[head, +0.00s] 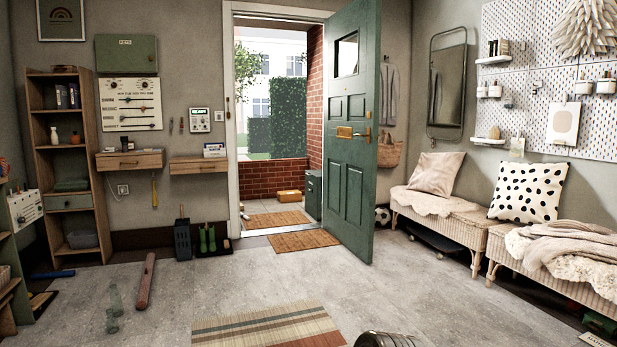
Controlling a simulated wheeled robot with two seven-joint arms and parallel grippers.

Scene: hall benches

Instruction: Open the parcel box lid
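A dark green box (314,194), which looks like the parcel box, stands outside the open front door on the porch, at the right side of the doorway. The open door's edge hides part of it. Its top looks closed, but it is small and far away. A small tan parcel (290,196) lies on the porch floor to its left. Neither of my grippers is in view.
The green door (350,130) stands open into the hall. Doormats (303,241) lie inside and outside the threshold. A brown roll (146,281) and glass bottles (114,302) lie or stand at left; a striped rug (268,328) is in front. Wicker benches (447,223) line the right wall.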

